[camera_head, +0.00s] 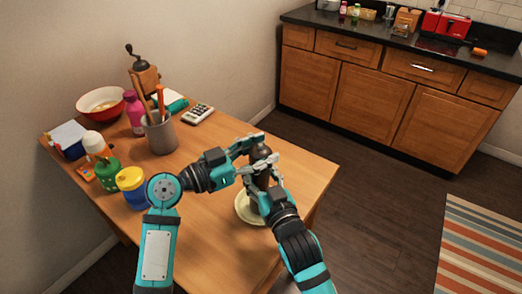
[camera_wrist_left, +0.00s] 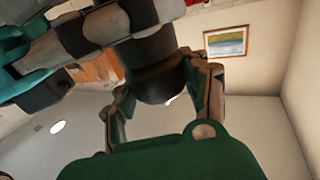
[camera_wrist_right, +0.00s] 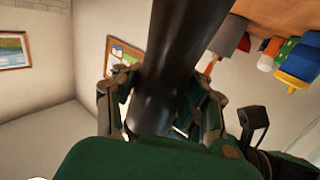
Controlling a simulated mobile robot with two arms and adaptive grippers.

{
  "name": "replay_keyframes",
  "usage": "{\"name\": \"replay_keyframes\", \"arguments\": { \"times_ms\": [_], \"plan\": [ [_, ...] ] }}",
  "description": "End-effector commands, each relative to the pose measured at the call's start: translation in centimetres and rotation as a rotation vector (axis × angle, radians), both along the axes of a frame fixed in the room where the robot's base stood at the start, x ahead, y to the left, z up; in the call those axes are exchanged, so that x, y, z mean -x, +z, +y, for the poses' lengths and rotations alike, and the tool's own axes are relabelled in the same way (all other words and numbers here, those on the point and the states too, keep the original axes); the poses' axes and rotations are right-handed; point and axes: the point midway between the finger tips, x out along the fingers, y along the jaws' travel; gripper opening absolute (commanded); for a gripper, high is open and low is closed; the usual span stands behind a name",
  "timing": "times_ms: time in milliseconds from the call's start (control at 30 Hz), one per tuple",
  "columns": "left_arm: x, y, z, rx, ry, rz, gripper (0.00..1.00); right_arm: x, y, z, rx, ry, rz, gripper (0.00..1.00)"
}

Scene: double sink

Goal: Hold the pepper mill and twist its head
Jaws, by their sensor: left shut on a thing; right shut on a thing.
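The pepper mill (camera_head: 262,180) is a dark, nearly black upright cylinder near the right side of the wooden table. My left gripper (camera_head: 256,146) comes from the left and is shut around its top. In the left wrist view the rounded dark mill head (camera_wrist_left: 160,82) sits between the fingers. My right gripper (camera_head: 265,170) comes from the front and is shut on the body below. In the right wrist view the long dark mill body (camera_wrist_right: 165,75) runs between the fingers. The two grippers are close together and hide much of the mill.
A pale plate (camera_head: 242,210) lies by the mill's foot. A grey utensil pot (camera_head: 161,136), a calculator (camera_head: 198,114), a yellow-lidded jar (camera_head: 131,186), a green container (camera_head: 109,176), a pink bottle (camera_head: 134,112) and a red bowl (camera_head: 100,101) stand to the left. The table's front middle looks clear.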

Motion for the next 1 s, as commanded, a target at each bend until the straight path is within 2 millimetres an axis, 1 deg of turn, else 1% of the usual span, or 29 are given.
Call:
{"name": "replay_keyframes", "arguments": {
  "times_ms": [267, 1000],
  "plan": [
    [-0.21, -0.08, 0.17, -0.007, -0.147, -0.001, 0.14, -0.01, 0.05, -0.04, -0.002, -0.001, 0.0, 0.01],
    [-0.28, 0.2, 0.12, 0.008, -0.833, -0.001, 0.15, 0.0, 0.06, -0.07, -0.002, -0.001, -0.002, 0.01]
  ]
}}
